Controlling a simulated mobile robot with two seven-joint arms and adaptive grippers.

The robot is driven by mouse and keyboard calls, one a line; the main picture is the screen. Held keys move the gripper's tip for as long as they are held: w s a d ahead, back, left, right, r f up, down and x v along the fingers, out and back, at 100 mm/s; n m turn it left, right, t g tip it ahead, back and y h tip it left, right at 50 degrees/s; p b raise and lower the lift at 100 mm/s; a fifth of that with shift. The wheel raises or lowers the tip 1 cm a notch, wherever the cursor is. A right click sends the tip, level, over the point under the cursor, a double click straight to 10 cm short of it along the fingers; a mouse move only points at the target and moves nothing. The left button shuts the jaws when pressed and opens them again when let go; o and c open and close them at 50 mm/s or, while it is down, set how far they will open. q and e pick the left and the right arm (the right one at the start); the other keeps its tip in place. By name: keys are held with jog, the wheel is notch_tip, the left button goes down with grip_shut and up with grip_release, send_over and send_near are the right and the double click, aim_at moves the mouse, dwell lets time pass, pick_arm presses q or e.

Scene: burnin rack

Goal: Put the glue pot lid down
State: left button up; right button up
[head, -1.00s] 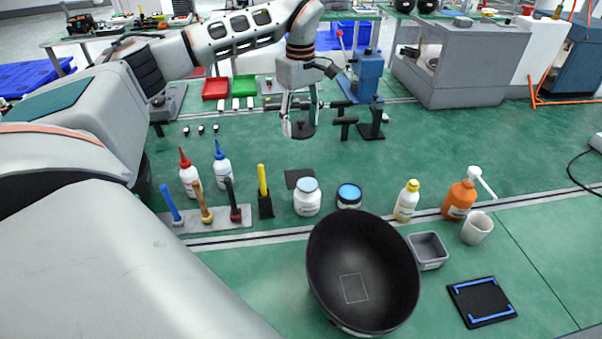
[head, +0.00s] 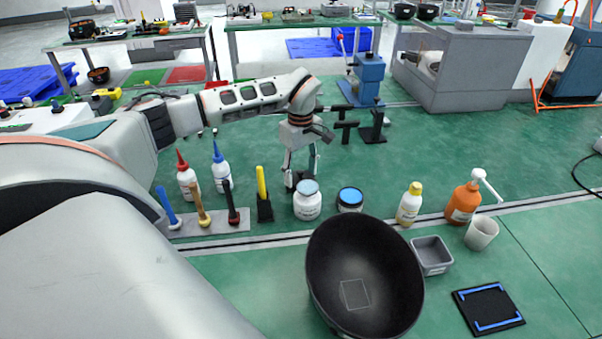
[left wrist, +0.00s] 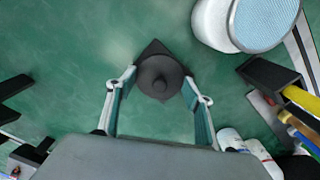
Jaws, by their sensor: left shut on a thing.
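The glue pot lid (left wrist: 160,72) is a dark round disc with a knob, seen from above in the left wrist view. My left gripper (left wrist: 159,84) is shut on it, with one finger on each side. A dark square mat (left wrist: 154,46) shows its corners around the lid, beneath it; I cannot tell whether the lid touches it. In the head view, my left gripper (head: 300,172) points down just behind a white jar with a light blue top (head: 307,204). A pot with a dark rim and blue top (head: 350,200) stands to its right. My right gripper is not in view.
A tool holder (head: 236,222) with coloured handles and a black stand with a yellow handle (head: 264,208) are left of the jar. Two glue bottles (head: 188,180) stand behind. A large black bowl (head: 385,285) is in front. Black fixtures (head: 373,132) stand further back.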

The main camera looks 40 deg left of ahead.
aim_at(301, 171)
pick_arm(q)
jog(key=shift+f, duration=0.15)
jog(key=o, duration=0.9)
jog(key=shift+f, duration=0.1)
notch_tip(301, 171, up, 12)
jog(key=p, duration=0.1)
dwell(0.6)
